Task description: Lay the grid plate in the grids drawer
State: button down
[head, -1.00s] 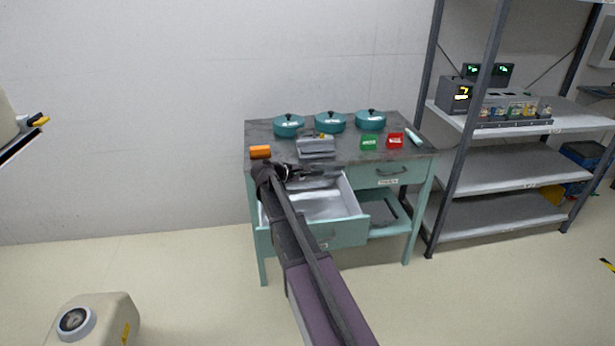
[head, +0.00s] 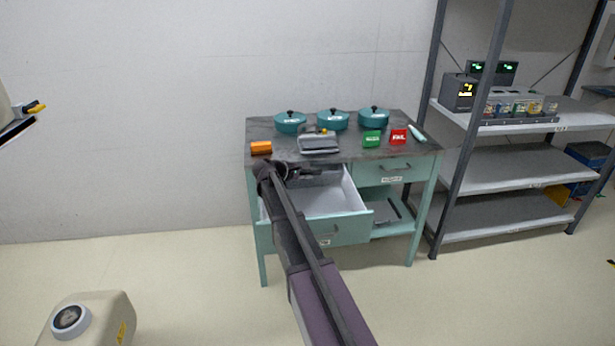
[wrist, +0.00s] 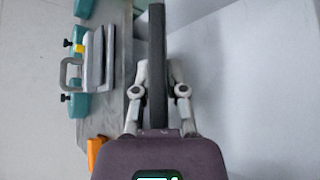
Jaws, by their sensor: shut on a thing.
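My gripper (wrist: 158,80) is shut on the grid plate (wrist: 157,40), a thin dark plate seen edge-on in the wrist view. In the head view the gripper (head: 290,172) is at the back left of an open drawer (head: 348,236), with the dark plate (head: 318,178) reaching right from it. The drawer has a pale, empty-looking floor and a teal front; its small label is not readable. The plate is over or within the drawer's rear part; its height above the floor is unclear. My arm hides the drawer's left side.
The worktop (head: 350,155) above holds several items: teal pots (head: 333,120), a grey press-like device (head: 318,144), an orange block (head: 261,147), and green (head: 371,139) and red (head: 398,136) boxes. A closed drawer (head: 393,170) is at right. A metal shelf (head: 510,180) stands beyond.

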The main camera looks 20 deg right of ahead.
jog(key=shift+w+d+f+b, duration=0.25)
jog(key=shift+w+f+b, duration=0.35)
jog(key=shift+w+f, duration=0.2)
jog(key=c, duration=0.6)
grip_release()
jog(key=s+a+r+p, duration=0.1)
jog(key=s+r+p, duration=0.3)
jog(key=r+p, duration=0.4)
jog(key=s+a+r+p, duration=0.1)
jog(key=s+r+p, duration=0.4)
jog(key=r+p, duration=0.3)
jog(key=shift+s+a+r, duration=0.2)
jog(key=shift+s+a, duration=0.1)
jog(key=shift+a, duration=0.1)
